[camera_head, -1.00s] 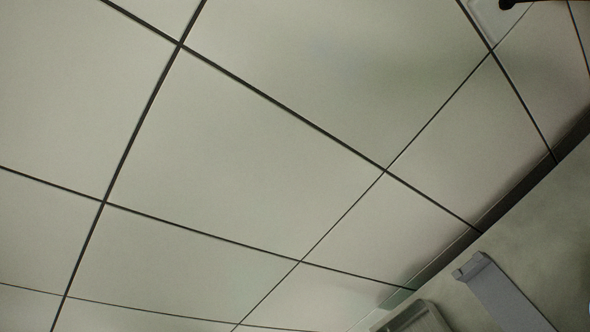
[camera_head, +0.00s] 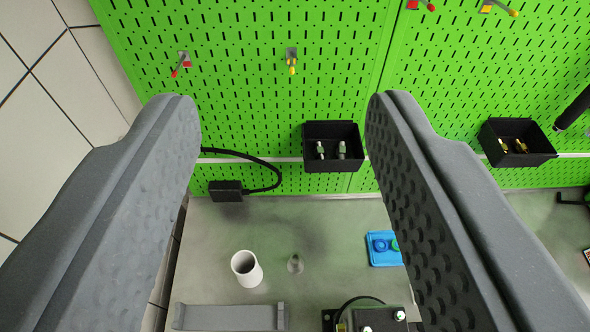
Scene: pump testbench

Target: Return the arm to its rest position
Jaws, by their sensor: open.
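My gripper (camera_head: 275,120) fills the left and right sides of the view. Its two grey, dimpled fingers are wide apart, with nothing between them. Beyond the fingers is a green perforated panel, with a grey bench top below it. The fingers appear clear of the panel and the bench. The rest of my arm is not in view.
The green panel (camera_head: 240,30) carries two black bins (camera_head: 332,165) (camera_head: 517,160) with fittings. On the bench stand a white cylinder (camera_head: 247,270), a blue tray (camera_head: 381,249) and a grey bracket (camera_head: 228,318). Tiles (camera_head: 70,110) show at left.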

